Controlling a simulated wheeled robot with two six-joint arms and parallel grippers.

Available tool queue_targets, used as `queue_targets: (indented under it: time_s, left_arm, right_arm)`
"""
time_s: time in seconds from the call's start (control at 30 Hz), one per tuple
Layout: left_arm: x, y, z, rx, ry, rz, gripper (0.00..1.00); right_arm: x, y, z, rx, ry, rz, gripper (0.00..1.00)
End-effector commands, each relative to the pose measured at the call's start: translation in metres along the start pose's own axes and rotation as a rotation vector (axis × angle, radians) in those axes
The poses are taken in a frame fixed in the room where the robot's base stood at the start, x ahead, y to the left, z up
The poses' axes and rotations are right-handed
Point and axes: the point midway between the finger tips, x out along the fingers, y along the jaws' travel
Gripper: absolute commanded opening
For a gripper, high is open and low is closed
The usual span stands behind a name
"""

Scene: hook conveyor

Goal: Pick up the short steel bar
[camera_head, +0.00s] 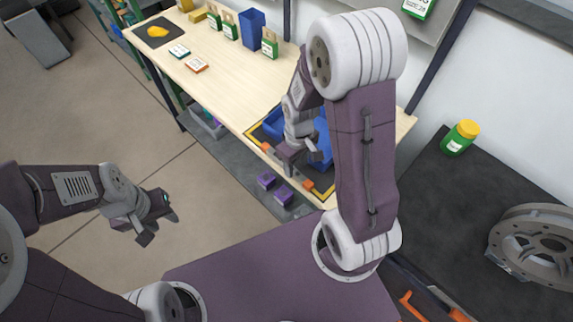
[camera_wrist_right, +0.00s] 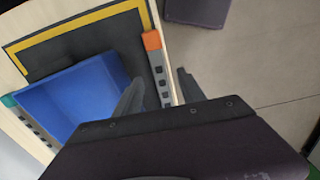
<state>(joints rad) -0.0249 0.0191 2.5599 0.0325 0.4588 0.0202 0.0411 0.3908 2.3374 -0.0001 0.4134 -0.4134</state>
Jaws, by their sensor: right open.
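A grey bar (camera_wrist_right: 158,68) with dark holes and an orange end lies along the table edge in the right wrist view. A second holed bar (camera_wrist_right: 28,128) with a teal end lies at the left, beyond a blue bin. I cannot tell from the frames which is the short steel bar. My right gripper (camera_wrist_right: 160,92) is open, its fingers on either side of the orange-ended bar; contact is unclear. In the head view, my right gripper (camera_head: 298,155) is over the table's front edge. My left gripper (camera_head: 160,227) appears open and empty over the floor.
A blue bin (camera_wrist_right: 75,103) stands beside the bar on a yellow-bordered dark mat (camera_wrist_right: 60,45). Small purple blocks (camera_head: 275,188) sit below the table edge. Boxes and a blue holder (camera_head: 251,24) stand at the table's back. A green jar (camera_head: 459,139) is on the dark right table.

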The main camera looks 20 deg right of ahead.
Motion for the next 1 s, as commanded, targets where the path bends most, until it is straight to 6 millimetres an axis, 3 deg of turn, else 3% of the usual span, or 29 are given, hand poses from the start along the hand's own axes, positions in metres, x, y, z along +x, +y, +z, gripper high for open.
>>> queue_targets:
  time_s: [0.13,0.4,0.43,0.6,1.0]
  left_arm:
    - [0.003,0.0,0.0,0.0,0.0,0.0,0.36]
    - [0.003,0.0,0.0,0.0,0.0,0.0,0.36]
    - [0.003,0.0,0.0,0.0,0.0,0.0,0.36]
    - [0.003,0.0,0.0,0.0,0.0,0.0,0.36]
    - [0.0,0.0,0.0,0.0,0.0,0.0,0.36]
  right_arm:
    - [0.027,0.0,0.001,0.0,-0.005,-0.002,0.47]
    - [0.033,0.001,0.001,0.0,0.0,0.0,0.47]
    - [0.033,0.001,0.001,0.0,0.0,0.0,0.45]
    - [0.033,0.001,0.0,0.0,0.0,0.0,0.0]
    - [0.029,0.001,-0.001,0.001,0.001,0.0,0.0]
